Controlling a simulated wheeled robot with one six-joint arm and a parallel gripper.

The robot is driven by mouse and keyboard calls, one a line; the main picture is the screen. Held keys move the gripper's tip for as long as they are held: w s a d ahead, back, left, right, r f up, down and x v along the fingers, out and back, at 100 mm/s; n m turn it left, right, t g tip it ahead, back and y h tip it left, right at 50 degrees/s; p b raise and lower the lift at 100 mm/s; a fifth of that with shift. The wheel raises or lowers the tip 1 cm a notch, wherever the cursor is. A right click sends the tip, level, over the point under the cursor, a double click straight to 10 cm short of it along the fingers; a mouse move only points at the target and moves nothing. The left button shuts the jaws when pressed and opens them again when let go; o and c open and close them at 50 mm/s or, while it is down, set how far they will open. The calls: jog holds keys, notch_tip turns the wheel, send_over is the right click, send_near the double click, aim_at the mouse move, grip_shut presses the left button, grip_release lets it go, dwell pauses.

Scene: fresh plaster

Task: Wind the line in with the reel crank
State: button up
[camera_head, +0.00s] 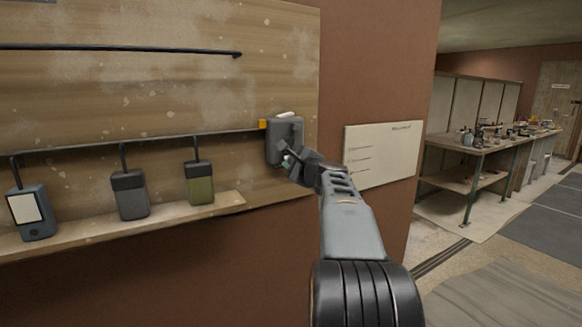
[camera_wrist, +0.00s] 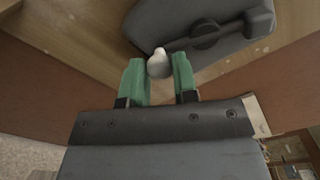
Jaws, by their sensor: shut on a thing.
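The reel (camera_head: 285,130) is a dark grey box mounted at the right end of the wooden board. It also shows at the top of the wrist view (camera_wrist: 235,22). Its dark crank arm (camera_wrist: 205,38) runs from a round hub to a pale rounded knob (camera_wrist: 159,63). My gripper (camera_head: 289,158) is at the reel's lower front, and its green fingers (camera_wrist: 160,70) are shut on the knob, one on each side. A dark line (camera_head: 90,143) runs left from the reel along the board. An orange piece (camera_head: 262,124) sits at the reel's left edge.
Three handheld devices, blue-grey (camera_head: 32,212), grey (camera_head: 129,194) and olive (camera_head: 199,184), stand along the wooden ledge (camera_head: 225,204), each with a dark upright piece on top. A dark rod (camera_head: 120,49) is higher up. A white card (camera_head: 383,153) is right of the reel. A cluttered workbench (camera_head: 480,150) stands farther back.

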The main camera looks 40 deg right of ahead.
dwell(0.4)
jog(key=o, duration=0.9)
jog(key=shift+o, duration=0.2)
jog(key=s+a, duration=0.2)
jog(key=s, duration=1.1)
jog(key=shift+s, duration=0.35)
jog(key=shift+w, duration=0.1)
jog(key=w+a+f+n+g+y+p, duration=0.1)
jog(key=a+n+g+y+p, duration=0.25)
jog(key=a+n+p, duration=0.45)
jog(key=a+f+n+g+y+p, duration=0.25)
jog(key=a+n+g+p, duration=0.2)
jog(key=a, duration=0.65)
jog(key=s+a+f+n+g+h+p, duration=0.1)
jog(key=s+a+n+g+h+p, duration=0.2)
jog(key=s+a+n+g+p, duration=0.3)
jog(key=s+a+n+p, duration=0.2)
jog(key=s+n+p, duration=0.3)
jog(key=n, duration=0.2)
jog(key=shift+a+f, duration=0.3)
jog(key=shift+a, duration=0.05)
